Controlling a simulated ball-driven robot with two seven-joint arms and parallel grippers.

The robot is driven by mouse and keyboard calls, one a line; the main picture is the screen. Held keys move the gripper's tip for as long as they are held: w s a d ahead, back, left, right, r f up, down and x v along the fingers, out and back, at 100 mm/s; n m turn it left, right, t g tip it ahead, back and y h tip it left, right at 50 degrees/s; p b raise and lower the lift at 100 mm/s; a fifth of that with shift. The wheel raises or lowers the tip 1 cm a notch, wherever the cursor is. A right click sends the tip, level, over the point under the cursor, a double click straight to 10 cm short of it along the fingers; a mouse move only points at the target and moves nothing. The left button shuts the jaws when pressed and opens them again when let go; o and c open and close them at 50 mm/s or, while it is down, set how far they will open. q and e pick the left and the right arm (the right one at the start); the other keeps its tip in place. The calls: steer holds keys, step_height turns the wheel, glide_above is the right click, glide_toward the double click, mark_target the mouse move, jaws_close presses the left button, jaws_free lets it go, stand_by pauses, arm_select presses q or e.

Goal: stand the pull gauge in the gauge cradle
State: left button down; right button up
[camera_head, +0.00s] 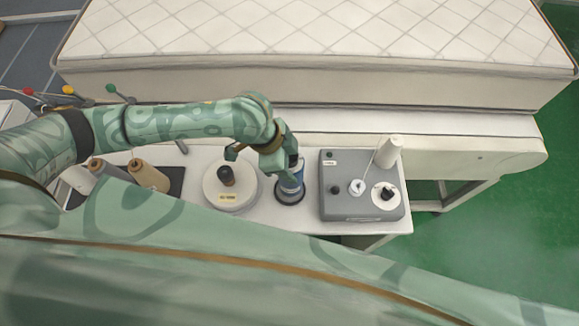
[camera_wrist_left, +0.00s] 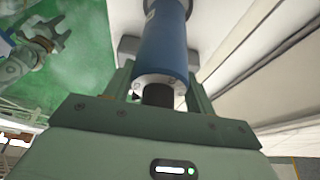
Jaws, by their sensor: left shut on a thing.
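The pull gauge (camera_head: 291,178) is a blue cylinder, roughly upright over the white table. My left gripper (camera_head: 277,158) is shut on it near its upper end. In the left wrist view the blue gauge (camera_wrist_left: 165,50), with a pale flange and a black end, lies between the fingers. A dark round base, apparently the gauge cradle (camera_head: 289,198), shows around the gauge's lower end. I cannot tell whether the gauge rests in it or hangs just above. A pale green jointed part, perhaps my right gripper (camera_wrist_left: 38,48), shows small in the left wrist view; its jaws are unclear.
Right of the gauge stands a grey box (camera_head: 362,207) with knobs and a white cone. Left of it is a round white fixture (camera_head: 241,199) with a dark knob. Thread cones (camera_head: 150,176) stand farther left. A quilted mattress (camera_head: 330,70) lies behind the table.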

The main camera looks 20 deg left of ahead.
arm_select(q)
steer(key=shift+f, duration=1.5)
steer(key=shift+d+f, duration=0.1)
steer(key=shift+f, duration=0.1)
steer(key=c, duration=0.5)
jaws_free()
steer(key=p+v, duration=0.1)
steer(key=v, duration=1.1)
steer(key=shift+p, duration=0.4)
steer(key=shift+r, duration=0.15)
